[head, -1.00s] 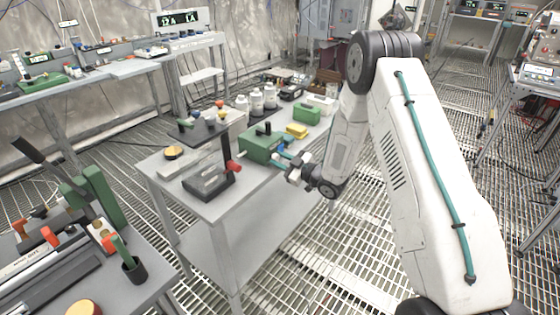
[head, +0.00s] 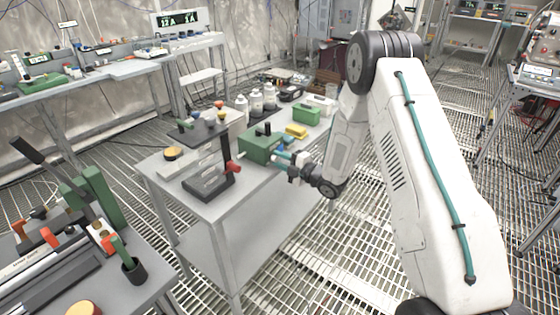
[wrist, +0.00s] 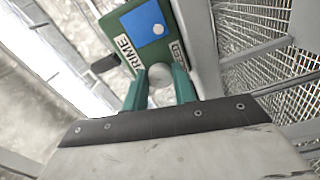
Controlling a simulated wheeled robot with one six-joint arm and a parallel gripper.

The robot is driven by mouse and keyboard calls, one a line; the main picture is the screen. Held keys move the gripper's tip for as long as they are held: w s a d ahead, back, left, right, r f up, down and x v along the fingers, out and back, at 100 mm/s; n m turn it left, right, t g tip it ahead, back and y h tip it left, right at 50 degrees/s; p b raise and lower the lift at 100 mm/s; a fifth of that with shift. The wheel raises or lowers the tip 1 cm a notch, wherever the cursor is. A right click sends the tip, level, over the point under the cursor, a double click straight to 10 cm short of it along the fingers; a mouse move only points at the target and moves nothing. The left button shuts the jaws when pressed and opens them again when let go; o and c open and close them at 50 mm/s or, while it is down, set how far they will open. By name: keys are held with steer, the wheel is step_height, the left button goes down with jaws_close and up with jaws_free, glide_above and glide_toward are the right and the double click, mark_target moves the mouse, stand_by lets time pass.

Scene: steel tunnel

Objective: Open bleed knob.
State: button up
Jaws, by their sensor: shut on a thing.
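The green box (head: 258,144) with a black knob on top stands on the grey bench in the head view. In the wrist view the face of the green box (wrist: 182,22) shows a blue square, a label reading PRIME and a partly hidden label ending in "ED". A pale round knob (wrist: 161,74) sits between my gripper's green fingers. My gripper (wrist: 160,88) is shut on this knob, at the right side of the box in the head view (head: 284,158). The far side of the knob is hidden.
Open grating floor lies to the right.

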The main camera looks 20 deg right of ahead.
steer(key=n, duration=0.6)
stand_by(0.6)
steer(key=o, duration=1)
steer(key=shift+s, duration=0.1)
steer(key=v, duration=0.7)
steer(key=shift+s+d, duration=0.25)
steer(key=shift+s, duration=0.05)
